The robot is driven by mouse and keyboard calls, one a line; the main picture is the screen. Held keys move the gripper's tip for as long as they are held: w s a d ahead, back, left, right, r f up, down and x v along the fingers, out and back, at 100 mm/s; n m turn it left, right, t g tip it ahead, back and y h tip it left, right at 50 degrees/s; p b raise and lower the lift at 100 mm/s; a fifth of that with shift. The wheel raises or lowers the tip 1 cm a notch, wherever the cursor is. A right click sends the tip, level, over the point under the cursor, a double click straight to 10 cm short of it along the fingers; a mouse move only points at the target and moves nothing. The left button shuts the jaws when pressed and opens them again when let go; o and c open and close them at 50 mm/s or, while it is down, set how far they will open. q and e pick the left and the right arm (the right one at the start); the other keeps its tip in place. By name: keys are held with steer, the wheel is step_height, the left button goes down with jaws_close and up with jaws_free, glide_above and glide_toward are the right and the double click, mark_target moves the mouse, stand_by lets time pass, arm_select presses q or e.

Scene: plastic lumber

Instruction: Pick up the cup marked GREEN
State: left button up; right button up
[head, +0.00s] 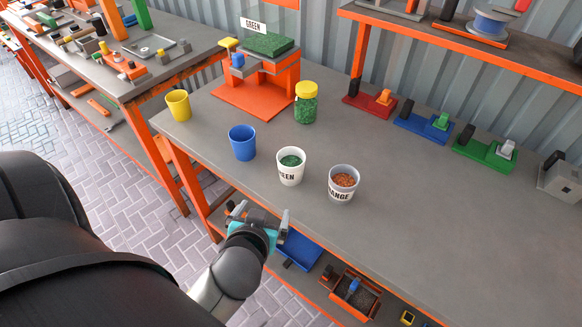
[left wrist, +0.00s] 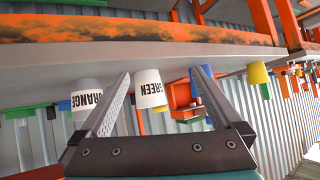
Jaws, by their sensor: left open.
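The cup marked GREEN (head: 292,177) is white, stands upright near the front edge of the grey table, and holds green granules. Only part of its label shows in the head view. The wrist view is upside down; there the GREEN cup (left wrist: 150,92) appears between my fingers, some distance beyond them. My left gripper (head: 261,213) is open and empty, just off the table's front edge, in front of the GREEN cup and apart from it. My right gripper is not in view.
A white ORANGE cup (head: 342,186) with orange granules stands close right of it. A blue cup (head: 242,143) stands left, a yellow cup (head: 178,105) farther left. A yellow-lidded jar (head: 306,106) and an orange hopper stand (head: 247,98) stand behind. The table's right part is largely clear.

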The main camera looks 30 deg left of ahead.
arm_select(q)
steer(key=w+r+t, duration=0.1)
steer(key=t, duration=0.3)
glide_toward(294, 159)
steer(key=w+f, duration=0.1)
steer(key=w+a, duration=0.1)
steer(key=w+a+f, duration=0.1)
steer(key=w, duration=0.1)
steer(key=shift+f, duration=0.35)
steer(key=w, duration=0.2)
steer(key=w+a, duration=0.1)
steer(key=w, duration=0.1)
steer(key=shift+w+f, duration=0.15)
steer(key=shift+w+a+f, duration=0.15)
steer(key=shift+w, duration=0.25)
steer(key=shift+c, duration=0.2)
steer(key=c, duration=1.2)
steer(key=shift+c, duration=0.4)
